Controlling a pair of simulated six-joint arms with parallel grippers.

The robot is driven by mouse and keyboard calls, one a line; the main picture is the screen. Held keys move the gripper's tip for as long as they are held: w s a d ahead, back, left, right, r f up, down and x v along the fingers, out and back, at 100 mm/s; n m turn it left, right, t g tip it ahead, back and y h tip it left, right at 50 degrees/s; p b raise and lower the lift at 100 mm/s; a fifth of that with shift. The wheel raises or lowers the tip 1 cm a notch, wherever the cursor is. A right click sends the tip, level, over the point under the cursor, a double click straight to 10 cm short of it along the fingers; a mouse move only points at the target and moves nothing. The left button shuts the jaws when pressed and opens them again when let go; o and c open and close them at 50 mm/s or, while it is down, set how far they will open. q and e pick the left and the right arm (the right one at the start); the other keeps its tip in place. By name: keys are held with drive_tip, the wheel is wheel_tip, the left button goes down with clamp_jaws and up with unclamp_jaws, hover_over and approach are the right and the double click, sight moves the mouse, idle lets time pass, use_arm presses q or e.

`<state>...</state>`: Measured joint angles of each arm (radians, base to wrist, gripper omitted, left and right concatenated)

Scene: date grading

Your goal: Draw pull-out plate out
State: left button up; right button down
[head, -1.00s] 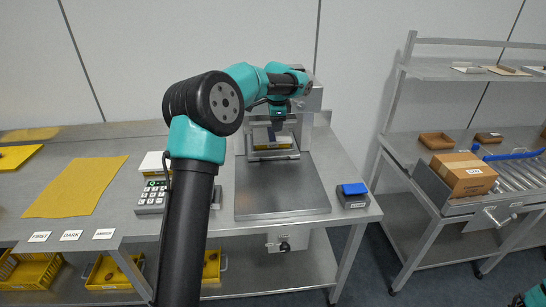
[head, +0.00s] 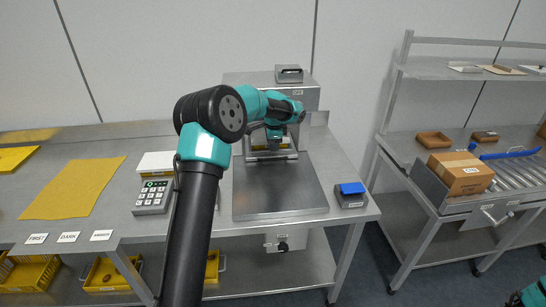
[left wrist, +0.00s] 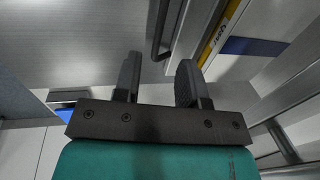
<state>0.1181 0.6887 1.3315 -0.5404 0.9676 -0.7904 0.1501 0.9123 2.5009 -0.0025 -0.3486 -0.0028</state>
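The pull-out plate (head: 272,156) shows as a pale front edge low in the opening of the steel machine, with something yellow above it. My left gripper (head: 274,139) points down in front of that opening and partly hides it. In the left wrist view its two fingers (left wrist: 157,82) are apart with nothing gripped between them. A dark bar handle (left wrist: 160,35) lies ahead, in line with the gap between the fingers. A yellow strip with a label (left wrist: 220,32) runs beside it. My right gripper is out of view.
A flat steel slab (head: 279,187) lies bare in front of the machine (head: 306,97). A blue-topped block (head: 351,194) stands to its right, a keypad device (head: 153,196) to its left. A yellow mat (head: 73,188) lies further left. A conveyor with a cardboard box (head: 460,173) is at the right.

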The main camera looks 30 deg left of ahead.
sight(273, 159)
use_arm(q)
drive_tip(key=f, duration=0.4)
drive_tip(key=w+a+f, duration=0.1)
drive_tip(key=f, duration=0.2)
drive_tip(key=shift+f, duration=0.1)
clamp_jaws()
idle(0.4)
